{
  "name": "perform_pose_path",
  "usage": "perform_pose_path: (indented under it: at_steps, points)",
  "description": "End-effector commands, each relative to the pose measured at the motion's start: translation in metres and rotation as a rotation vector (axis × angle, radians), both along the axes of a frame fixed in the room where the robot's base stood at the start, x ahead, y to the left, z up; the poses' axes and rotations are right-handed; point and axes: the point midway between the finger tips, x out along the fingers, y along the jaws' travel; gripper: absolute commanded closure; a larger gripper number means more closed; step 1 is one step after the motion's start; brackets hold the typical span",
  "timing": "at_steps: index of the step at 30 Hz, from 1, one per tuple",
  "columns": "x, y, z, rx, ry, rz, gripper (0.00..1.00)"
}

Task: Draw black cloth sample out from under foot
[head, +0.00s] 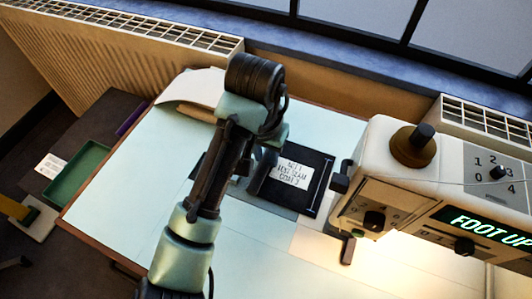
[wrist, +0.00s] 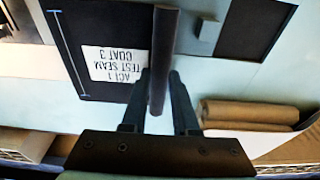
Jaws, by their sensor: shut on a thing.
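The black cloth sample (head: 318,205) lies flat on the pale table, left of the sewing machine (head: 400,165). My gripper (wrist: 157,98) is shut at the cloth's edge, with a dark upright strip (wrist: 165,45) between the fingers. My arm hides the grip in the head view. The machine's display reads "FOOT UP". I cannot make out the foot itself.
A tan roll (wrist: 250,111) lies at the table's back. A green tray (head: 77,172) sits at the left. The left tabletop (head: 125,195) is clear.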

Motion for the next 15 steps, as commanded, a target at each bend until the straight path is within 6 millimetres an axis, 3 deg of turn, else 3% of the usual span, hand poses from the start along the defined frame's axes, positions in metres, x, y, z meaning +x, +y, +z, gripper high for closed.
perform_pose_path:
  at_steps: [14, 15]
  points:
    - [0.0021, -0.0001, -0.0001, 0.0, -0.001, -0.001, 1.0]
    - [0.0022, -0.0001, -0.0001, 0.0, -0.001, -0.001, 0.67]
